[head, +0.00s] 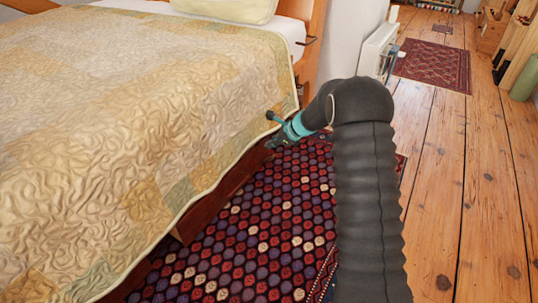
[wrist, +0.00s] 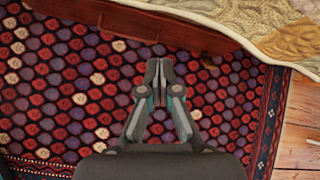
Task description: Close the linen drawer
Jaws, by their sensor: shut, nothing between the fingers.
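The linen drawer (head: 222,187) is a low reddish-brown wooden drawer under the side of the bed. In the head view its long front runs below the quilt's hem, and the quilt hides the rest. In the wrist view the drawer (wrist: 185,36) crosses the top, sticking out past the quilt's edge. My gripper (head: 270,143) is beside the drawer's far end in the head view. In the wrist view my gripper (wrist: 158,66) is shut and empty, its tips over the rug just short of the drawer. I cannot tell whether they touch it.
The bed with its patchwork quilt (head: 130,110) fills the left. A dark red patterned rug (head: 255,235) lies beside the drawer. Bare plank floor (head: 465,200) is open to the right. A white radiator (head: 377,50) stands by the wall, with a smaller rug (head: 437,65) beyond.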

